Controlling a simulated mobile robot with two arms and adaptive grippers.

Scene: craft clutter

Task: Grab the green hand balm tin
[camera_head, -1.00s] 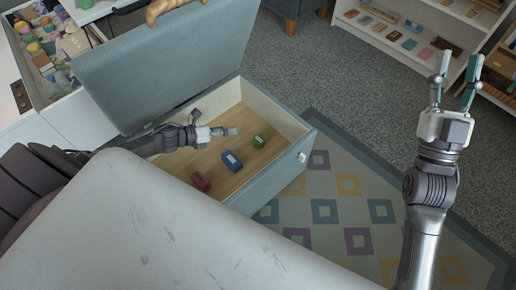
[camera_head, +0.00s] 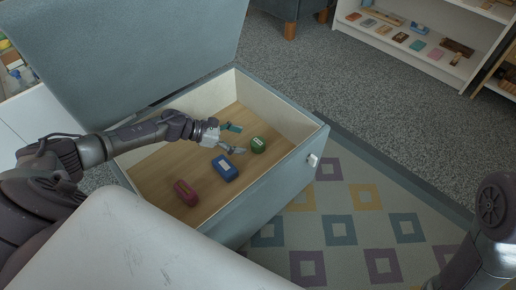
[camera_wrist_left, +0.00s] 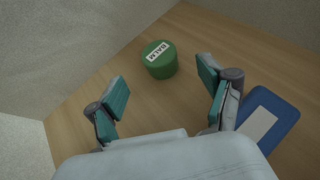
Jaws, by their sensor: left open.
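The green hand balm tin (camera_head: 258,145) stands on the wooden floor inside the open grey chest (camera_head: 272,180). In the left wrist view the tin (camera_wrist_left: 160,60) is upright, with a white label reading "BALM" on its lid. My left gripper (camera_head: 234,139) reaches into the chest just left of the tin. Its teal-padded fingers (camera_wrist_left: 166,90) are spread, and nothing is between them. The tin lies just beyond the fingertips, roughly centred between them, apart from both. Only part of my right arm (camera_head: 490,215) shows at the right edge; its gripper is out of view.
A blue box (camera_head: 225,167) with a pale label lies close to my left gripper, beside its right finger in the wrist view. A dark red box (camera_head: 186,193) lies nearer the front. The chest's walls surround them; its lid (camera_head: 130,60) stands raised behind my left arm.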

